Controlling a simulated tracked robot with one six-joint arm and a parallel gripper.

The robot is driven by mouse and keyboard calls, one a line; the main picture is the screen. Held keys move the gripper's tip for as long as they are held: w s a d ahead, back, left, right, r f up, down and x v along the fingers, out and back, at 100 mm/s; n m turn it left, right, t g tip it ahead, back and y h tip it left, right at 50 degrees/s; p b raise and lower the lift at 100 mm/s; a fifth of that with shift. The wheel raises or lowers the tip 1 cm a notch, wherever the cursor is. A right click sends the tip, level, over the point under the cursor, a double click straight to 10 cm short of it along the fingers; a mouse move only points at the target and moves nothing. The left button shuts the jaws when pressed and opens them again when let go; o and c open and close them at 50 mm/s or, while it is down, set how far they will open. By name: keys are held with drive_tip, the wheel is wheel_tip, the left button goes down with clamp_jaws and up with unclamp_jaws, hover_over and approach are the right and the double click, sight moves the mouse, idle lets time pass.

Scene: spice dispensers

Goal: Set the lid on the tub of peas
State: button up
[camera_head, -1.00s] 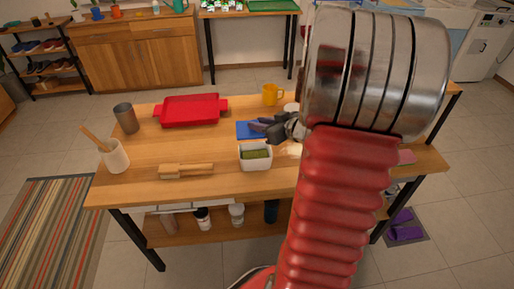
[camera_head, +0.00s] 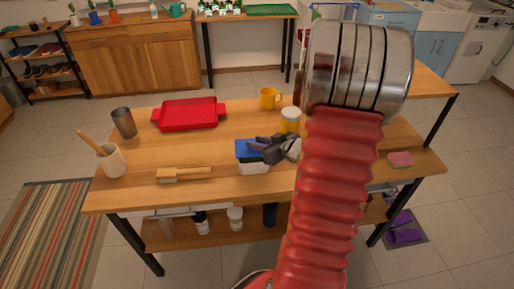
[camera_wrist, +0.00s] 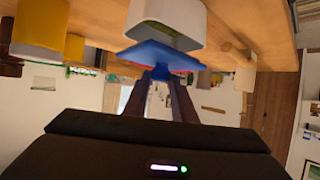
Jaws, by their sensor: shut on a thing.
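The blue lid (camera_head: 247,149) is held by my gripper (camera_head: 262,146) over the white tub of peas (camera_head: 254,169), hiding the peas in the head view. In the wrist view, which is upside down, the fingers (camera_wrist: 160,76) are shut on the blue lid (camera_wrist: 158,56). The white tub (camera_wrist: 180,14) shows there with its open mouth facing the lid. The lid looks tilted against the rim, with a gap between them on at least one side. Whether any edge touches is not clear.
A yellow-and-white tub (camera_head: 290,119) and a yellow mug (camera_head: 269,98) stand behind my gripper. A red tray (camera_head: 189,114) lies at the back left, a wooden brush (camera_head: 184,174) left of the tub. A sponge (camera_head: 400,159) lies at the right.

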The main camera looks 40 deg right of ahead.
drive_tip(key=shift+f, duration=1.05)
drive_tip(key=shift+f, duration=0.25)
drive_tip(key=o, duration=1)
drive_tip(key=shift+o, duration=0.2)
drive_tip(key=shift+r, duration=0.2)
drive_tip(key=shift+s+r, duration=0.2)
drive_tip(key=v, duration=1.1)
drive_tip(key=shift+s, duration=0.25)
drive_tip(key=shift+r, duration=0.1)
